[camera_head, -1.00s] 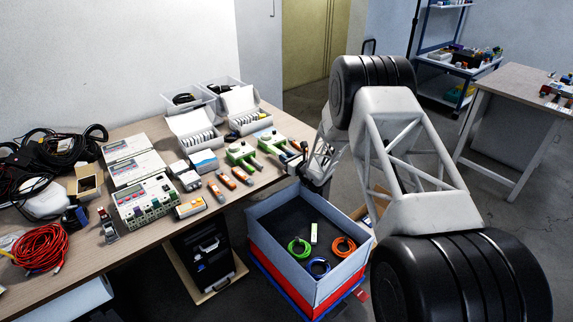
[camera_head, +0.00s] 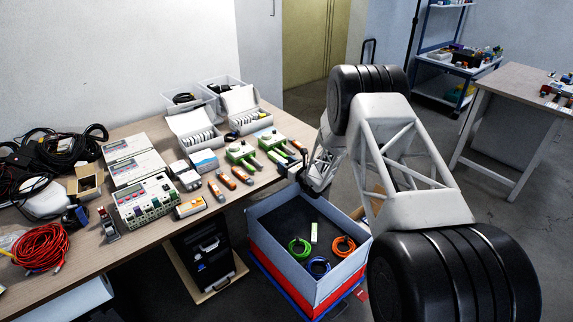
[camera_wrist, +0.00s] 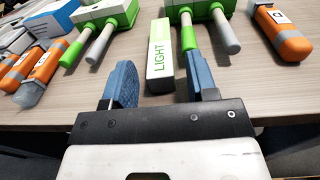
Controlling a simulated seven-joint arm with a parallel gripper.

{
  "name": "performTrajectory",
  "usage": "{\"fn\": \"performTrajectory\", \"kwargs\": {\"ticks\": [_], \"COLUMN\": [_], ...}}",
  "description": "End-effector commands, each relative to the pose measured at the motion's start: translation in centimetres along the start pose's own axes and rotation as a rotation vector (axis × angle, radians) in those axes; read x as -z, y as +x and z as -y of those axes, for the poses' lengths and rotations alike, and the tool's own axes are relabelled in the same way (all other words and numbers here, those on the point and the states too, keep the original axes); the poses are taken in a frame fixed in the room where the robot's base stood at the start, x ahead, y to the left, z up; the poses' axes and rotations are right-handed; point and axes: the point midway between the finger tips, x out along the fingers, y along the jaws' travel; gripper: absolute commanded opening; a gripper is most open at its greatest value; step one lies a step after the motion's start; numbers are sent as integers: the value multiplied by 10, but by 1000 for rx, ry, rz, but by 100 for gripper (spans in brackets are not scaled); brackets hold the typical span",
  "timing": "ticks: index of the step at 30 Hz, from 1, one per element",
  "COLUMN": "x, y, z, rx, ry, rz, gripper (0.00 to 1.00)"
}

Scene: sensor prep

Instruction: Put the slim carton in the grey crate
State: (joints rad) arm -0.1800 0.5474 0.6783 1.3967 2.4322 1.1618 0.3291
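A slim white carton (camera_wrist: 161,60) with green edges and the word LIGHT lies on the wooden table in the wrist view. My gripper (camera_wrist: 160,82) is open, its blue fingers apart on either side of the carton's near end, with gaps showing. I cannot tell whether the fingers reach around it. In the head view my gripper (camera_head: 296,169) is at the table's front right edge, and the arm hides the carton there. The grey crate (camera_head: 279,254) stands on the floor in front of the table. It holds green, blue and orange cable coils and a slim whitish piece (camera_head: 314,232).
Green-and-grey tools (camera_head: 272,142) lie close beside the carton, with orange-and-grey devices (camera_head: 241,174) to the left. A red crate (camera_head: 270,272) supports the grey one. White bins (camera_head: 194,131) stand at the table's back. The crate's rear floor is clear.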

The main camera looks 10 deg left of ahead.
Motion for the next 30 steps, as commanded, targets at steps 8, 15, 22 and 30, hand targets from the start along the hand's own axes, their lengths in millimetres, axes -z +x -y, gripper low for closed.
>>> {"fn": "performTrajectory", "kwargs": {"ticks": [8,15,22,30], "x": [0,0,0,1], "y": [0,-11,-38,-69], "z": [0,0,0,-1], "rx": [0,0,1,1], "ry": [0,1,0,0], "rz": [0,0,-1,0], "gripper": [52,52,52,52]}}
